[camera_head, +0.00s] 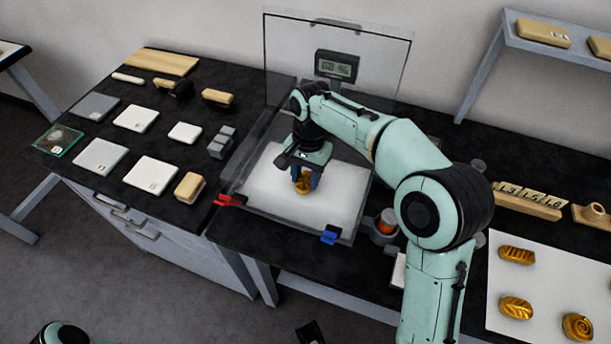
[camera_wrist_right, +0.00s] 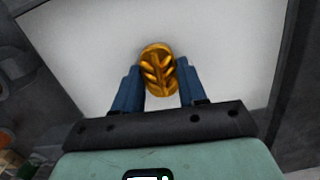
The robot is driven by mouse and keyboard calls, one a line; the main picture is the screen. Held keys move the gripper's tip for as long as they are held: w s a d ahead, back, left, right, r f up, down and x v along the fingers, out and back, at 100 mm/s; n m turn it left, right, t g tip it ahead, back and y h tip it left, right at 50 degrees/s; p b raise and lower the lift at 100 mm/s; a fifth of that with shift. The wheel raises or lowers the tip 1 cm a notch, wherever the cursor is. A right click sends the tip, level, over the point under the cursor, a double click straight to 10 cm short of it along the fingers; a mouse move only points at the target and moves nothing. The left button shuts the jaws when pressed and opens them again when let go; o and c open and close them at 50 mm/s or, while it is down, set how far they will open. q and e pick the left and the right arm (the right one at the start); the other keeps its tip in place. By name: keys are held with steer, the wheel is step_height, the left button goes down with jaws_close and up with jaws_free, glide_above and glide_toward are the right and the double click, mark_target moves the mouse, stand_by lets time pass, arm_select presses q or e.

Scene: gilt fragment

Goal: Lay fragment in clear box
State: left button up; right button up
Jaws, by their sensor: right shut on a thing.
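A gilt fragment (camera_head: 304,185), oval with a leaf-like relief, is between the blue fingers of my right gripper (camera_head: 306,178). In the right wrist view the fragment (camera_wrist_right: 157,70) shows between the two fingertips, over a white surface, and my right gripper (camera_wrist_right: 160,88) is shut on it. The clear box (camera_head: 347,240) has its transparent lid raised at the back and a white padded floor. The gripper and fragment are inside the box outline, low over the floor. I cannot tell whether the fragment touches it.
A red clip (camera_head: 229,200) and a blue clip (camera_head: 330,236) sit at the box's front corners. A small display (camera_head: 337,66) stands behind. Several gilt fragments lie on a white sheet (camera_head: 560,275) at right. Pale tiles and blocks cover the left bench.

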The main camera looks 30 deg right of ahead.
mark_target(308, 173)
steer(key=shift+f, duration=0.15)
steer(key=o, duration=1)
steer(key=shift+o, duration=0.2)
step_height(308, 173, up, 12)
steer(key=d+p, duration=0.1)
steer(key=p, duration=0.2)
steer(key=shift+w, duration=0.45)
steer(key=shift+d, duration=0.1)
